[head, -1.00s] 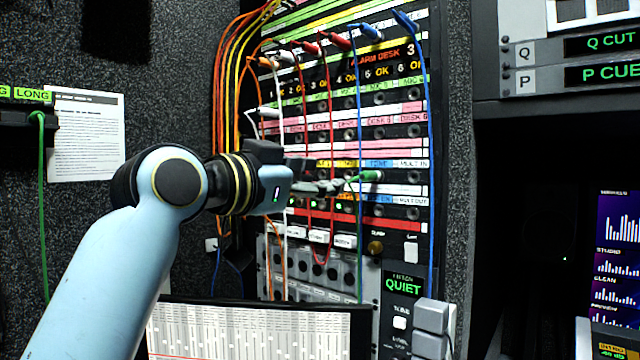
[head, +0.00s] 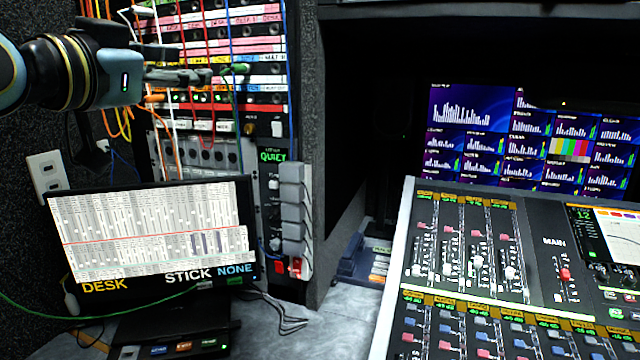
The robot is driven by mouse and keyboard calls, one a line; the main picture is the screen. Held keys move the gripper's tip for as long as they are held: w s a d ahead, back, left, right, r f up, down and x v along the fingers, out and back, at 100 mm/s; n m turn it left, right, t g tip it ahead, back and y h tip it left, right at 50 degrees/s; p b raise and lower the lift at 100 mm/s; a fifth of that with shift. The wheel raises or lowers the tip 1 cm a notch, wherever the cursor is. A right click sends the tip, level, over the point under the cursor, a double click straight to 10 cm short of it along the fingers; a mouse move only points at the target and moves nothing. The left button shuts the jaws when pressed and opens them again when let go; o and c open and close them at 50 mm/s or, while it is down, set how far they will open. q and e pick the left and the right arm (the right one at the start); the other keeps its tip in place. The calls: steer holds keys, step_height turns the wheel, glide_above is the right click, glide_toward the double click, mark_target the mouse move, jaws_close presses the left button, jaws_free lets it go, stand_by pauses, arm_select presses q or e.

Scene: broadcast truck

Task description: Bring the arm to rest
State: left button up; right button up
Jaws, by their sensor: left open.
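My left gripper (head: 188,66) is in the upper left of the head view, at the end of my pale blue arm. Its dark fingers point right, in front of the patch panel (head: 262,98), and they are open. A green plug (head: 236,69) with a green cord is in the panel just beyond the fingertips. I see no plug held between the fingers, and I cannot tell the exact gap to the green plug. My right gripper is not in view.
Red, white, orange and blue cords hang across the panel. A monitor (head: 158,235) stands below my left arm. A mixing desk (head: 545,240) fills the lower right, with a bright multi-window screen (head: 470,110) behind it. Grey desktop (head: 345,318) lies between monitor and mixer.

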arm_select(q)
steer(key=s+a+f+n+g+y, duration=0.25)
steer(key=s+f, duration=0.25)
steer(key=f, duration=0.6)
steer(key=s+a+f+n+g+y, duration=0.15)
steer(key=s+f+g, duration=0.3)
steer(key=f, duration=0.65)
steer(key=s+a+f+n+g+y, duration=0.1)
steer(key=s+a+f+g, duration=0.2)
steer(key=s+f, duration=0.55)
steer(key=s+a+f+n+g+y, duration=0.1)
steer(key=s+a+f+g+y, duration=0.3)
steer(key=s, duration=0.8)
steer(key=s+a+f+h+b, duration=0.1)
steer(key=s+f+b, duration=0.15)
steer(key=f, duration=1.55)
steer(key=s+f+h+b, duration=0.15)
steer(key=f+b, duration=0.25)
steer(key=f, duration=1.4)
steer(key=s+a+f+n+g+b, duration=0.1)
steer(key=s+f+b, duration=0.3)
steer(key=s+f, duration=1.3)
steer(key=shift+s+f+g, duration=0.35)
steer(key=shift+f+g, duration=0.15)
steer(key=shift+f, duration=0.15)
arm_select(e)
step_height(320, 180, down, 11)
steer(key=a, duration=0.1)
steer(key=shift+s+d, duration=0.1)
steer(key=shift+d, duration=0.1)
